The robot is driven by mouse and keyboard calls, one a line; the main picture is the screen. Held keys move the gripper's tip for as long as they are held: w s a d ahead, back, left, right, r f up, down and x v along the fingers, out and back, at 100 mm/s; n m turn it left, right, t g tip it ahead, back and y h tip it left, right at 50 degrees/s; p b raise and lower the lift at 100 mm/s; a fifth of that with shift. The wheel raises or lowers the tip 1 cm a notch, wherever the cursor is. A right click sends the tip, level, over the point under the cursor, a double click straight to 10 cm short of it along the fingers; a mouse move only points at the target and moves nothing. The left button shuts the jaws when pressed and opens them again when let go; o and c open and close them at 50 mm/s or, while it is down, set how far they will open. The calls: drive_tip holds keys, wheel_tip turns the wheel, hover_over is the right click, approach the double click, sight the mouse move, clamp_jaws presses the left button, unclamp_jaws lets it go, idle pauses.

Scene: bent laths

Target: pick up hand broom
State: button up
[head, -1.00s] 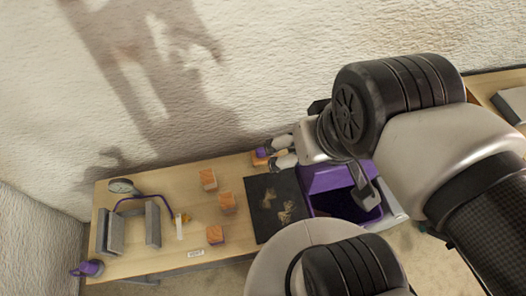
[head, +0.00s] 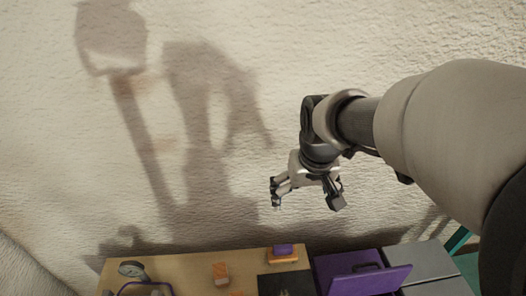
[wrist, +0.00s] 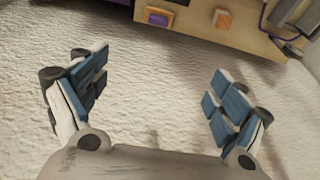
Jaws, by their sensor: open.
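An orange piece with a purple top (head: 283,254) stands near the back edge of the table, left of the purple bin. It also shows in the wrist view (wrist: 158,16), at the top. It may be the hand broom, but I cannot make out bristles or a handle. My gripper (head: 305,198) is open and empty. It is in front of the wall, above and apart from the table. In the wrist view, my gripper's blue-padded fingers (wrist: 158,88) are spread wide with only wall between them.
A purple bin with a raised flap (head: 368,281) stands right of the black mat (head: 270,286). A grey surface (head: 425,258) is at the right.

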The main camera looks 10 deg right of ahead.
drive_tip(key=w+f+g, duration=0.1)
drive_tip(key=w+f, duration=0.8)
drive_tip(key=g+p, duration=0.2)
hover_over(283, 247)
wheel_tip(283, 247, down, 19)
drive_tip(key=f+b, duration=0.1)
drive_tip(key=f, duration=0.4)
drive_tip(key=f+b, duration=0.1)
drive_tip(key=f, duration=0.8)
drive_tip(key=shift+w+d+f+b, duration=0.2)
drive_tip(key=shift+w+f+b, duration=0.1)
drive_tip(key=shift+f+b, duration=0.1)
drive_tip(key=f, duration=0.1)
drive_tip(key=f+b, duration=0.1)
drive_tip(key=f, duration=0.3)
drive_tip(key=shift+s+a, duration=0.15)
drive_tip(key=shift+s, duration=0.2)
drive_tip(key=shift+w+f+b, duration=0.1)
drive_tip(key=shift+f+b, duration=0.2)
drive_tip(key=shift+f, duration=0.05)
drive_tip(key=shift+r, duration=0.1)
drive_tip(key=shift+c, duration=0.2)
